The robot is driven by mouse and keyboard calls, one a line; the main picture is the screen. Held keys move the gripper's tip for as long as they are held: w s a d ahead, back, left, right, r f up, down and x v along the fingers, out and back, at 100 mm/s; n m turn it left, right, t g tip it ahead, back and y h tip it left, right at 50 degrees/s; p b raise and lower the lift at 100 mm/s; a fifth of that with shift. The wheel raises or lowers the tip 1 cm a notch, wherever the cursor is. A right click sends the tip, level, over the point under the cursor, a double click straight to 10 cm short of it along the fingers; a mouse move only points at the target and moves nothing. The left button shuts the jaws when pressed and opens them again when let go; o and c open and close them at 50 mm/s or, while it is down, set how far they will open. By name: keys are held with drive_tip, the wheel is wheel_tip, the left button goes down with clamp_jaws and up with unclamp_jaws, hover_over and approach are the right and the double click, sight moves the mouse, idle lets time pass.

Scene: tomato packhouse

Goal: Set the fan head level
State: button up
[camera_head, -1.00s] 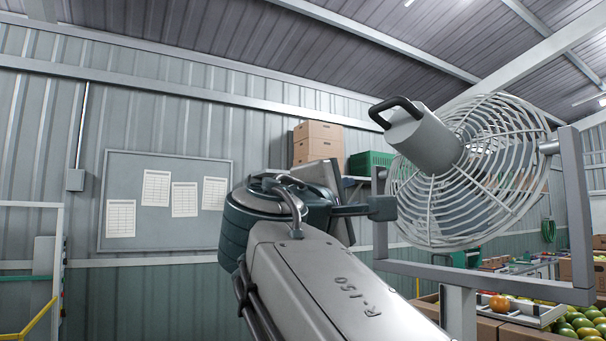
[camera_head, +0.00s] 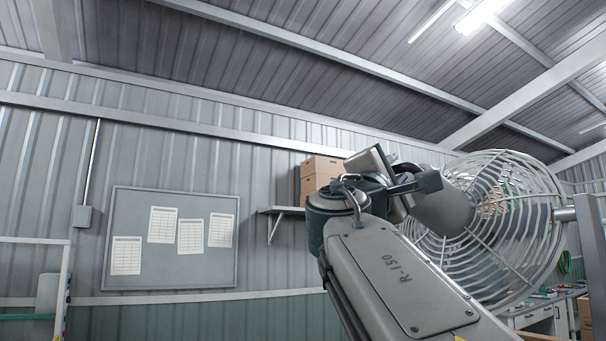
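The fan head (camera_head: 485,215) is a round white wire cage at the right, with a grey motor housing (camera_head: 447,207) on its left side. The housing still looks slightly higher at its outer end than level. A dark handle (camera_head: 408,167) sits at that end, mostly hidden by my gripper. My gripper (camera_head: 418,184), with dark teal fingers, is at the handle and overlaps the housing in the picture. Whether it touches or grips the handle is hidden. A grey frame post (camera_head: 590,235) carries the fan by a pivot at the right.
Cardboard boxes (camera_head: 320,172) stand on a wall shelf (camera_head: 281,210) behind my arm. A notice board (camera_head: 172,238) hangs on the wall at left. A workbench (camera_head: 540,310) is at the lower right. The space above the fan is open up to the roof.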

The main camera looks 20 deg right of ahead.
drive_tip(key=shift+p+x, duration=0.3)
drive_tip(key=shift+x, duration=0.7)
